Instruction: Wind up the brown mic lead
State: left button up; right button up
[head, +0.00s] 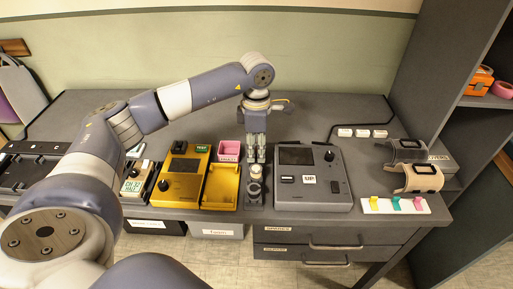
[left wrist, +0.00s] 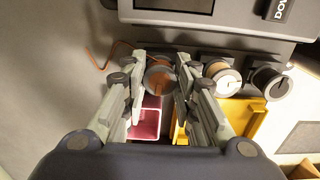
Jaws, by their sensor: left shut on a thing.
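The brown mic lead (left wrist: 100,58) shows in the left wrist view as a thin bent orange-brown cord at the upper left, running toward a round reel (left wrist: 161,78) with a brown top. In the head view, a short bit of cord (head: 287,101) shows behind my wrist. My left gripper (head: 256,156) points down from above, its fingers either side of that rear reel and shut on it. The fingers hide part of the reel. Two more round reels stand in the same row, the middle one (left wrist: 222,76) brown-ringed and the front one (left wrist: 272,82) darker. My right gripper is not in view.
A grey console (head: 312,190) stands close right of the reels. A yellow unit (head: 181,180), a yellow tray (head: 220,188) and a pink box (head: 229,150) stand left. Black and tan cuffs (head: 424,178) and a tabbed white strip (head: 395,205) lie right. The rear desk is mostly clear.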

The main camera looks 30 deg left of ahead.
pick_arm(q)
jog(key=m+b, duration=0.1)
jog(key=m, duration=0.3)
jog(key=shift+f, duration=0.1)
jog(key=m, duration=0.4)
jog(key=shift+m+b, duration=0.3)
jog(key=shift+b, duration=0.1)
jog(key=m+b, duration=0.1)
jog(key=m, duration=0.8)
jog(key=shift+m+b, duration=0.3)
jog(key=shift+m, duration=0.1)
jog(key=o, duration=0.8)
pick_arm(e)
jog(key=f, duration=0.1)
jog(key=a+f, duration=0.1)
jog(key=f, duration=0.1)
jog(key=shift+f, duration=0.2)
pick_arm(q)
jog(key=shift+o, duration=1.2)
